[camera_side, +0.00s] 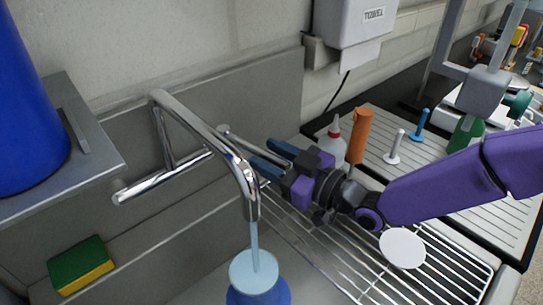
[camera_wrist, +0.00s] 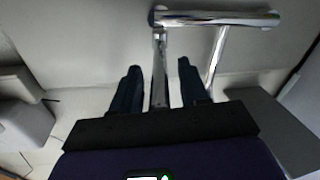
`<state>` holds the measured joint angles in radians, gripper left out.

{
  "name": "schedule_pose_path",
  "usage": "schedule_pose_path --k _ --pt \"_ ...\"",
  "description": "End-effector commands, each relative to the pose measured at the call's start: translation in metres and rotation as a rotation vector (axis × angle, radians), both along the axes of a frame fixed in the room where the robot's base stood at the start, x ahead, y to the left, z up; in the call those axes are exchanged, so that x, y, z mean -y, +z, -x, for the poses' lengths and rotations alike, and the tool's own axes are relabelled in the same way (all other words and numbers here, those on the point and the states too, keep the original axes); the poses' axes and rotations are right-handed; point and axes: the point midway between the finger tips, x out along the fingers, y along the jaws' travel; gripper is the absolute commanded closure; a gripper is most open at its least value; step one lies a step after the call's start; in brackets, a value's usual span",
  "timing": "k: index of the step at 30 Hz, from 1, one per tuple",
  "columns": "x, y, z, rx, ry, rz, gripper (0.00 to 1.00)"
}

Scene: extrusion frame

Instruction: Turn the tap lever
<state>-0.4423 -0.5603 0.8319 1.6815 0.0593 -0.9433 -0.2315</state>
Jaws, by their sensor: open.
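The chrome tap has a horizontal body (camera_side: 165,180) and a tall bent spout (camera_side: 205,130); the body also shows across the top of the wrist view (camera_wrist: 215,18). The slim chrome tap lever (camera_side: 240,139) extends from the tap towards my gripper (camera_side: 261,153). In the wrist view the lever (camera_wrist: 160,75) runs between the two dark blue fingers of my gripper (camera_wrist: 159,68). The fingers are open, one on each side, with visible gaps. The lever's near end is hidden by my gripper.
A pale blue stream (camera_side: 255,243) falls from the spout into a blue vessel (camera_side: 258,290). A wire rack (camera_side: 335,262) lies below my arm. A spray bottle (camera_side: 333,140) and an orange cylinder (camera_side: 359,135) stand behind it. A sponge (camera_side: 80,264) is at lower left.

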Motion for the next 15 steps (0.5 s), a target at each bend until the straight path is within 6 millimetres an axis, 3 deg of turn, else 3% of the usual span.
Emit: schedule_pose_path --k 5,7,9,10,15 --pt "-0.0001 -0.0001 -0.0001 0.0 0.0 0.0 0.56" --pt "0.0 0.0 0.0 0.0 0.0 0.0 0.72" --pt "0.0001 0.0 0.0001 0.0 0.0 0.0 0.95" --pt "0.0001 0.0 0.0001 0.0 0.0 0.0 1.0" --pt "-0.0002 0.0 0.0004 0.0 -0.001 0.0 1.0"
